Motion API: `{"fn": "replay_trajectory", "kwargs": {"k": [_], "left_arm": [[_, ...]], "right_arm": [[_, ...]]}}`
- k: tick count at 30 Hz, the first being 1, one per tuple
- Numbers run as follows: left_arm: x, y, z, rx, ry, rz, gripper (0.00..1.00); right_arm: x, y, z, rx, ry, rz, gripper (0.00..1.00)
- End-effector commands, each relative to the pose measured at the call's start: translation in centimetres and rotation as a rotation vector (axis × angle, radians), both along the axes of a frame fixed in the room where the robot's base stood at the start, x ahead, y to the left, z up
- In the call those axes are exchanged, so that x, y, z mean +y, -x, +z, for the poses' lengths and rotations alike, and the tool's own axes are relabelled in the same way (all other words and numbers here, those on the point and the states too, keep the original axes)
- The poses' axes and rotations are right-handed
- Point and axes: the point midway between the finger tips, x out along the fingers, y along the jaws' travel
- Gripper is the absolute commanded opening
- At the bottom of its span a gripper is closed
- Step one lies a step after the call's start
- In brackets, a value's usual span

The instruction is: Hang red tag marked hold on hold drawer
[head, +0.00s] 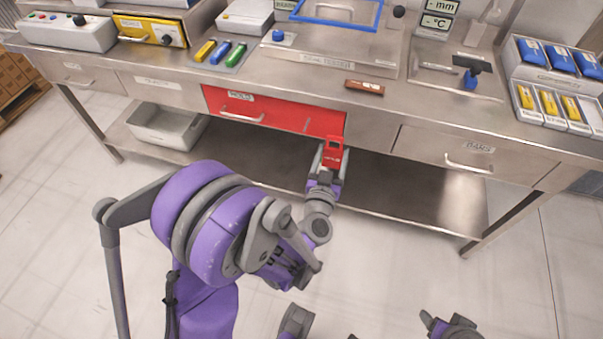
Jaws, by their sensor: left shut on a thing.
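The red hold drawer (278,109) is the red front in the middle of the steel bench, with a HOLD label at its upper left and a pale bar handle (243,116). A small upright peg-like piece (307,125) shows on its right part. The red tag (333,150) has an opening near its top and small pale print. My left gripper (330,165) is shut on the tag's lower part and holds it upright at the drawer's lower right corner. I cannot tell whether the tag touches the drawer. My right gripper (445,324) is low at the bottom edge, apart from the bench; its jaws are unclear.
The steel bench (420,112) carries devices, coloured pens (221,52), a brown-red bar (364,87) and boxes of packets (555,80). A steel drawer (470,158) is to the right. A grey bin (166,130) sits on the lower shelf (410,197). The floor in front is clear.

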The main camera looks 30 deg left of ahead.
Motion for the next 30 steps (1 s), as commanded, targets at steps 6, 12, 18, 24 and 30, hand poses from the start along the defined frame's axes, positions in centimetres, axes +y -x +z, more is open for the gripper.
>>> {"fn": "replay_trajectory", "kwargs": {"k": [6, 12, 18, 24, 30], "left_arm": [[6.6, 0.5, -6.6, 0.003, -0.006, 0.141, 0.16], [9.8, 0.9, -8.3, -0.005, -0.010, 0.213, 0.16], [10.7, 0.9, -8.4, -0.009, -0.010, 0.231, 0.16], [10.8, 0.1, -8.4, -0.009, -0.010, 0.231, 0.16], [11.1, -1.1, -8.5, -0.008, -0.011, 0.230, 0.16]], "right_arm": [[0.0, -0.6, -9.0, 0.031, 0.000, 0.000, 0.69], [0.0, -1.1, -12.1, 0.039, 0.000, 0.000, 0.69], [0.0, -1.2, -12.5, 0.040, 0.000, 0.000, 0.69], [0.0, -1.1, -12.4, 0.040, 0.000, 0.000, 0.69], [0.0, -1.1, -12.4, 0.040, 0.000, 0.000, 0.69]]}}
